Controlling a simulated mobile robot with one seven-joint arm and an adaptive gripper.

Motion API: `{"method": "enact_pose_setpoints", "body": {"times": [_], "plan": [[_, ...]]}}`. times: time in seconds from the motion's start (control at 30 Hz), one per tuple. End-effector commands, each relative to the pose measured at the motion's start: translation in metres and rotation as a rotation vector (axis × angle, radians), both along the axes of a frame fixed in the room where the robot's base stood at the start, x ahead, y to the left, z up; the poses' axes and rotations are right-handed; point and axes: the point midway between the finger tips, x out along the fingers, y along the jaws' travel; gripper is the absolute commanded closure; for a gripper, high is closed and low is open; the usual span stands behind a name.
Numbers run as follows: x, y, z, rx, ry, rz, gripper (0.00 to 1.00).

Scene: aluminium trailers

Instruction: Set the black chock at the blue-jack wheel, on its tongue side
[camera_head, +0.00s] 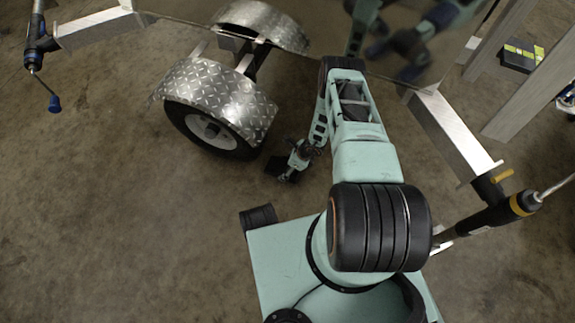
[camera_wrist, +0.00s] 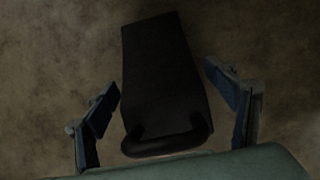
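The black chock (camera_head: 279,169) is by the floor to the right of the near wheel (camera_head: 209,130), apart from the tyre. In the wrist view the chock (camera_wrist: 165,80) lies lengthwise between my fingers. My gripper (camera_head: 296,160) is over it; in the wrist view the gripper (camera_wrist: 165,100) is open, with gaps visible beside the chock. The wheel sits under a diamond-plate fender (camera_head: 222,93). The blue jack (camera_head: 40,50) stands at the upper left, on the opposite side of the wheel from the chock. I cannot tell whether the chock touches the floor.
A second fender (camera_head: 265,24) is behind the near one. An aluminium beam (camera_head: 458,130) with a yellow-banded jack (camera_head: 500,207) is at the right. A black-and-yellow item (camera_head: 521,56) lies at the upper right. Bare concrete floor (camera_head: 90,200) spreads left and below the wheel.

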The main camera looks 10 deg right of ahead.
Motion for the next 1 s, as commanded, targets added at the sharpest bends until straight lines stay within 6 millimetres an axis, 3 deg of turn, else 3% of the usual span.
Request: {"method": "enact_pose_setpoints", "body": {"times": [0.3, 0.8, 1.0], "plan": [[0.0, 0.0, 0.003, 0.0, 0.0, -0.001, 0.21], [-0.02, -0.028, 0.093, 0.0, 0.0, -0.001, 0.21], [-0.026, -0.036, 0.111, -0.001, 0.001, 0.0, 0.21]]}}
